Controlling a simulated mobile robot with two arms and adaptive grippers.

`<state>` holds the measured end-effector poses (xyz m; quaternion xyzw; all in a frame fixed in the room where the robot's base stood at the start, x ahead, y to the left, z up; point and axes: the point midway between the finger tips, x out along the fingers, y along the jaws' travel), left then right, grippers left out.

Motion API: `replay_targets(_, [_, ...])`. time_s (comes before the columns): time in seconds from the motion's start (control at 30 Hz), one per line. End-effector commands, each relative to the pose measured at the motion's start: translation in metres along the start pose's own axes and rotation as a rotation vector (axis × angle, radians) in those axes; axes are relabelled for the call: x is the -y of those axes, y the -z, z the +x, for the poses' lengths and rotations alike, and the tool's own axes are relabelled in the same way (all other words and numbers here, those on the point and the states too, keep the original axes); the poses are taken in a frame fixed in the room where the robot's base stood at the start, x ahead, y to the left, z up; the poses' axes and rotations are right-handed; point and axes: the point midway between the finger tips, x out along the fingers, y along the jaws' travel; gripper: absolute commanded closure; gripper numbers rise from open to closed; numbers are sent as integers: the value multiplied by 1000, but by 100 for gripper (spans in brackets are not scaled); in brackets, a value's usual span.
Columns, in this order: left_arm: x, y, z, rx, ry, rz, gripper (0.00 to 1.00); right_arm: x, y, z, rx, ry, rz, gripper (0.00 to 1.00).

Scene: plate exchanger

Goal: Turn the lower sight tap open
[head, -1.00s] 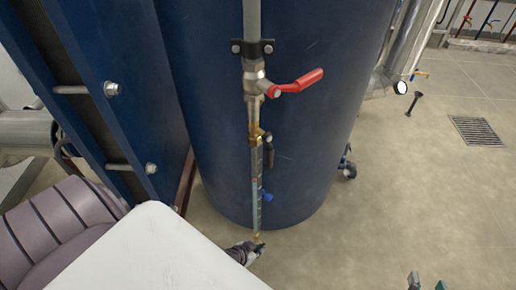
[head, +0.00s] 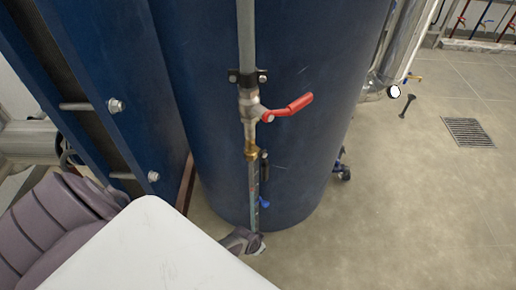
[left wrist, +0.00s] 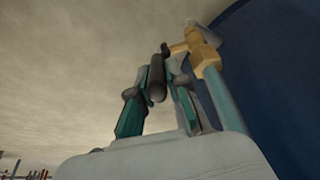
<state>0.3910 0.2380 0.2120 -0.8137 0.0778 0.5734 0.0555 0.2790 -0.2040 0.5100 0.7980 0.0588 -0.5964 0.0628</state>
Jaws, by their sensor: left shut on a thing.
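The sight glass tube (head: 255,190) hangs upright in front of the blue tank. The lower sight tap is at its bottom end, hidden behind my left gripper (head: 252,241) in the head view. In the left wrist view, which looks upside down, the tap's brass body (left wrist: 203,48) and its dark lever (left wrist: 157,80) show next to the tube (left wrist: 222,92). My left gripper (left wrist: 156,92) is shut on the dark lever, with its teal-padded fingers either side of it. The lever's exact angle is hard to tell. My right gripper is out of view.
Above are a red-handled valve (head: 288,108) and an upper brass tap (head: 251,150) with a dark handle. A small blue handle (head: 264,202) sits by the tube. The blue tank (head: 305,150) stands close behind.

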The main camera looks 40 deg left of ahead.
Motion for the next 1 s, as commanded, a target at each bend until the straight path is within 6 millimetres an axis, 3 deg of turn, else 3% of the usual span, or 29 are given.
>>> replay_targets(0.13, [-1, 11, 1, 80, -1, -1, 100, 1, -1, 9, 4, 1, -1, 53])
replay_targets(0.43, [-1, 16, 4, 187, -1, -1, 100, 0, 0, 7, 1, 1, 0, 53])
replay_targets(1.0, [-1, 17, 4, 218, -1, 0, 100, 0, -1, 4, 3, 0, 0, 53])
